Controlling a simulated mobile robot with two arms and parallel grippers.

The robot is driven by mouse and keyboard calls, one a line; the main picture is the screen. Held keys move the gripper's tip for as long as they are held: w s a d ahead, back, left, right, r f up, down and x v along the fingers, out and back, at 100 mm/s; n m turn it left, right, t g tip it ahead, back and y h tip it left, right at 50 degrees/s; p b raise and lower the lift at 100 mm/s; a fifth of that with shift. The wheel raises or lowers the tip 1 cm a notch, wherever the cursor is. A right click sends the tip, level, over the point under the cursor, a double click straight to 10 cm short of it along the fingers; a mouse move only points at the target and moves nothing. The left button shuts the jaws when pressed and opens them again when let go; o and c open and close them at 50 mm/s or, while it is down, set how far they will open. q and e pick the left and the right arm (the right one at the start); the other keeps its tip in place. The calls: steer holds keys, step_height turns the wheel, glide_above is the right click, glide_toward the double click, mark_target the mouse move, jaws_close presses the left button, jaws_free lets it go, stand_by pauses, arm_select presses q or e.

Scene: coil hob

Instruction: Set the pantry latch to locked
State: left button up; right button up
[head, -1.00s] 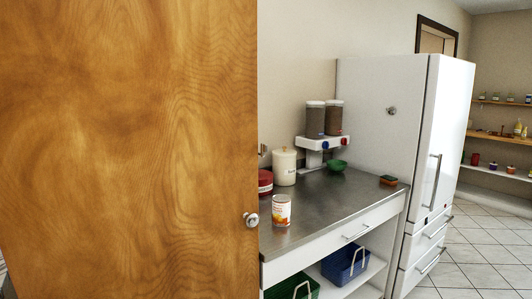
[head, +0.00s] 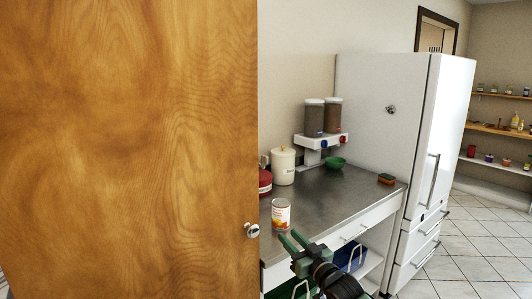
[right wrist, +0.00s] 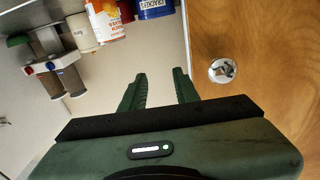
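The pantry latch is a small round silver turn-knob (head: 252,230) near the right edge of a large wooden door (head: 120,150) in the head view. It also shows in the right wrist view (right wrist: 222,70), a round plate with a small thumb-turn, to the right of the fingers. I cannot tell which setting it is in. My right gripper (head: 289,237) is open and empty, to the right of the latch and apart from it. Its two fingers (right wrist: 160,86) stand apart in the right wrist view. My left gripper is not in view.
Baskets sit below. A white fridge (head: 385,135) stands behind. The tiled floor at right is clear.

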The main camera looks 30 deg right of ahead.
mark_target(267, 159)
steer(key=a+r+n+t+y+p, duration=0.1)
steer(key=a+r+n+t+y, duration=0.2)
steer(key=r, duration=1.7)
steer(key=shift+m+t, duration=0.4)
steer(key=shift+m, duration=0.2)
steer(key=shift+r+p+x, duration=0.2)
steer(key=shift+p+x, duration=0.55)
steer(key=shift+x, duration=1.05)
steer(key=shift+r+p+x, duration=0.15)
steer(key=shift+p+x, duration=0.6)
steer(key=shift+x, duration=1.1)
steer(key=shift+s+a, duration=0.1)
steer(key=shift+s, duration=0.1)
jaws_close()
